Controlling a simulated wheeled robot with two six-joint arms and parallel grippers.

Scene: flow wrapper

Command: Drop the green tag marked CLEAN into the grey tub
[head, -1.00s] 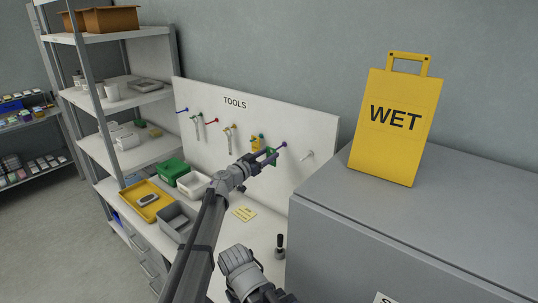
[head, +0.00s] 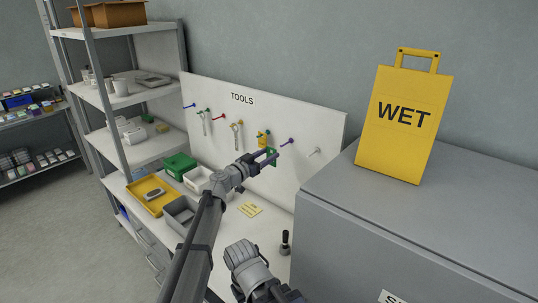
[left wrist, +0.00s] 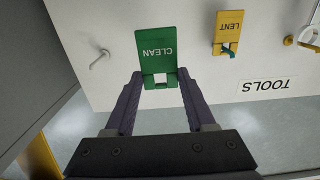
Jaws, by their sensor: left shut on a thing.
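The green tag marked CLEAN (left wrist: 157,48) shows upside down in the left wrist view, its slotted end between my left fingertips (left wrist: 159,80). My right gripper is not in view.
A yellow tray (head: 147,199), a green box (head: 179,165) and a white bin (head: 198,174) stand around the tub. A grey cabinet (head: 400,235) bearing a yellow WET sign (head: 404,140) is at right.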

